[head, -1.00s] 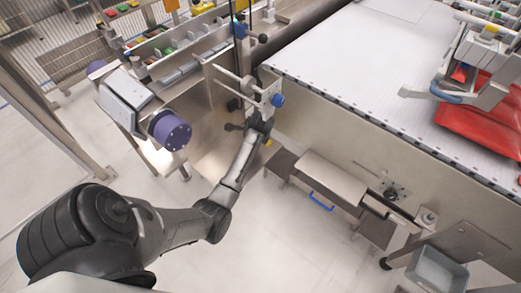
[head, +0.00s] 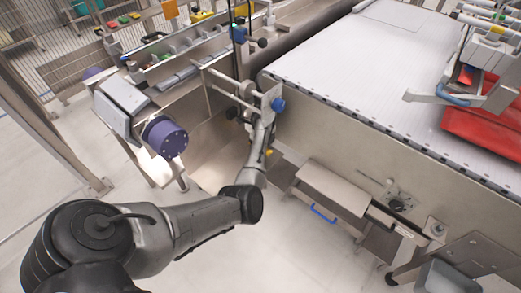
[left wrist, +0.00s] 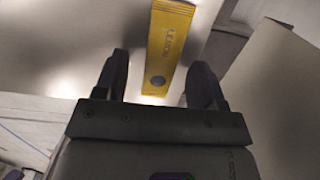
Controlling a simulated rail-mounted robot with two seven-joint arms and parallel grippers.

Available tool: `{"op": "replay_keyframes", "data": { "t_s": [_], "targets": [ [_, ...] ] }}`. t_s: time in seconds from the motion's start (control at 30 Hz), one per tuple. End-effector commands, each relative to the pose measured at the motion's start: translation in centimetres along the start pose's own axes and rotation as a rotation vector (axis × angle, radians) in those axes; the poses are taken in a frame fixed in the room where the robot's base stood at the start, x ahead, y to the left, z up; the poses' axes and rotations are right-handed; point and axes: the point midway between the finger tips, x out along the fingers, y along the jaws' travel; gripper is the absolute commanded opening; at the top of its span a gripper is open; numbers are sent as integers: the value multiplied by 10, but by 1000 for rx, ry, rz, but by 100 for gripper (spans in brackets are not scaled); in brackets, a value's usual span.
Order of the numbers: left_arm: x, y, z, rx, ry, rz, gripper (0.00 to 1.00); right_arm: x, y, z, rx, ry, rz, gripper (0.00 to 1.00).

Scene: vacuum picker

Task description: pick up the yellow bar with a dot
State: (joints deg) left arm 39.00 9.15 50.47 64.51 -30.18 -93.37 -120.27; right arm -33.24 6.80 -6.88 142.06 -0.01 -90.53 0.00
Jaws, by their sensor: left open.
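The yellow bar (left wrist: 172,40) shows in the left wrist view, with printed lettering and a round grey dot near its lower end. It lies ahead of my left gripper (left wrist: 160,64), between the lines of the two dark fingers. The fingers are open, with space on both sides of the bar, and I see no contact. My right gripper is not in view.
A white conveyor (head: 350,60) with a metal side frame stands to the right of my arm. A purple cylinder (head: 165,137) and metal machine parts are to its left. Pale floor is clear below.

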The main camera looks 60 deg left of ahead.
Motion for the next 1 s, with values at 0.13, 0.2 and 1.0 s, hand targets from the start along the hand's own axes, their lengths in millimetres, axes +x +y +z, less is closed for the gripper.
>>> {"op": "replay_keyframes", "data": {
  "t_s": [0.13,0.2,1.0],
  "targets": [
    [6,0,0,1,-1,-2,64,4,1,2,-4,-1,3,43],
    [6,0,0,1,-1,-2,64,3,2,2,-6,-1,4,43],
    [5,0,0,0,-1,-2,10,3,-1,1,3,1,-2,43]
  ]
}}
